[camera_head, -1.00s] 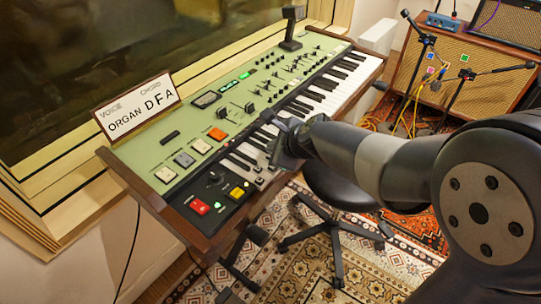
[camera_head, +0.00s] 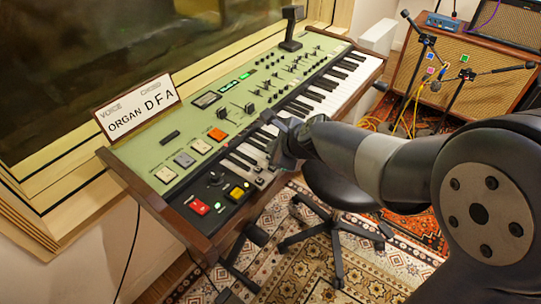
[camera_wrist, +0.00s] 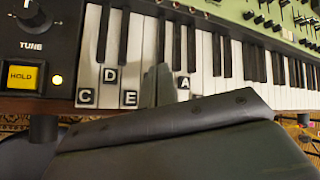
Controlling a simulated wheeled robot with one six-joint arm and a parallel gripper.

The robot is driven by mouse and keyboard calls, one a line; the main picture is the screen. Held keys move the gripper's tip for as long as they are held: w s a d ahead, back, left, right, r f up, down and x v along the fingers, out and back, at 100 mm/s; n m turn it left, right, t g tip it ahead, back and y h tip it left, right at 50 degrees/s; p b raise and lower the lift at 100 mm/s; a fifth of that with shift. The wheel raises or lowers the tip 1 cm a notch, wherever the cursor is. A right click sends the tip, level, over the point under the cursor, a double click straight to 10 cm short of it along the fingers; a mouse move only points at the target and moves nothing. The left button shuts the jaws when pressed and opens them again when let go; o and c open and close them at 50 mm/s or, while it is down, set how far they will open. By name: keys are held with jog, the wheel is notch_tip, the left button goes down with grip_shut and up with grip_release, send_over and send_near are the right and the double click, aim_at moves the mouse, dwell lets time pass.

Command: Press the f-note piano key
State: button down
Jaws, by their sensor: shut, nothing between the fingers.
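The organ (camera_head: 200,115) stands along the window with a row of white and black keys (camera_head: 345,88). In the wrist view, small tiles on the keys (camera_wrist: 205,55) read C (camera_wrist: 85,96), D (camera_wrist: 110,74), E (camera_wrist: 130,98) and A (camera_wrist: 184,82). My gripper (camera_wrist: 158,84) is shut and empty, its fingers over the white keys between the E and A tiles. They hide any F tile there. In the head view my gripper (camera_head: 280,156) is at the near end of the keyboard. I cannot tell whether the fingertips touch or press a key.
A yellow HOLD button (camera_wrist: 20,75) and a TUNE knob (camera_wrist: 33,15) lie left of the keys. A black stool (camera_head: 335,190) stands below. Microphone stands and an amplifier (camera_head: 505,75) are behind.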

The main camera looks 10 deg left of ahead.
jog(key=shift+f, duration=0.1)
dwell(0.3)
jog(key=shift+f+b, duration=0.35)
jog(key=shift+f+b, duration=0.6)
jog(key=shift+f, duration=0.1)
dwell(0.7)
jog(key=shift+r, duration=0.15)
jog(key=shift+r+p, duration=1)
jog(key=shift+p, duration=0.2)
notch_tip(320, 180, up, 5)
jog(key=p, duration=0.5)
dwell(0.5)
